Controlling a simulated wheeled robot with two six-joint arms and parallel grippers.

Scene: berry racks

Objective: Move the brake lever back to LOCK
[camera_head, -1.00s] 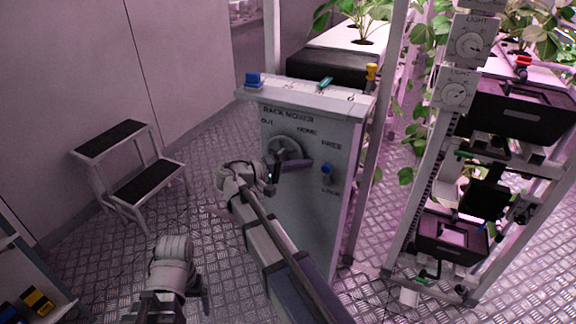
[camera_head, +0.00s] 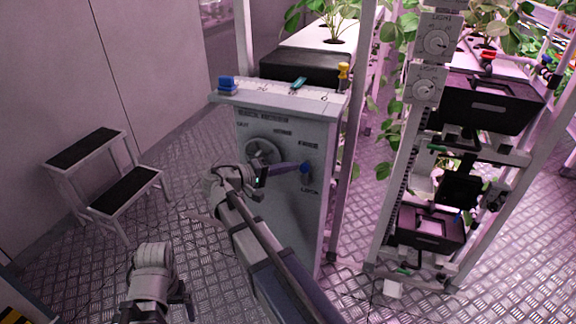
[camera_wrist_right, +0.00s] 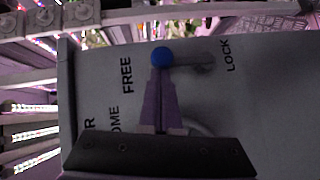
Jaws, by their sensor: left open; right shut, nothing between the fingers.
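The brake lever's blue knob (camera_head: 305,167) is on the right side of the grey rack mover panel (camera_head: 285,225), between the FREE and LOCK labels. In the right wrist view the knob (camera_wrist_right: 162,57) is by the FREE end of its slot, with LOCK to the right. My right gripper (camera_head: 298,167) is shut and empty, its purple fingertips right at the knob. In the wrist view the tips (camera_wrist_right: 160,72) overlap the knob's lower edge; I cannot tell whether they touch. My left gripper (camera_head: 157,308) is open and empty, low at the left, away from the panel.
A round dial (camera_head: 262,152) is left of the lever, partly behind my right wrist. A blue block (camera_head: 227,85) and a teal item (camera_head: 298,83) are on the panel's top. A step stool (camera_head: 105,180) is at left. Plant racks (camera_head: 430,180) stand at right.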

